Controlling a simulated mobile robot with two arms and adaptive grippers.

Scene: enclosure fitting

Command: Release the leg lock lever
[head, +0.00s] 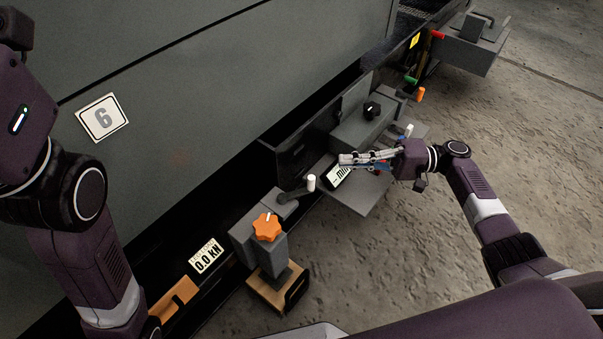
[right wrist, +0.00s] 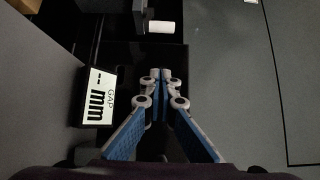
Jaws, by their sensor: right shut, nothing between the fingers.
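A short grey lever with a white knob (head: 311,183) sticks out beside the leg's grey bracket, above and right of an orange star knob (head: 266,227). I take this for the leg lock lever. My right gripper (head: 342,159) is shut and empty, a little right of and above the white knob in the head view, apart from it. In the right wrist view its fingertips (right wrist: 161,76) meet, and a white cylinder (right wrist: 165,27), likely that knob, lies beyond them. My left arm shows at the left, but its gripper is out of view.
A GAP mm display (head: 339,176) sits just under the right gripper, also in the right wrist view (right wrist: 100,97). A grey box with a black knob (head: 372,108) is behind. The leg stands on a wooden block (head: 272,290). A 0.0 kN display (head: 206,255) is lower left.

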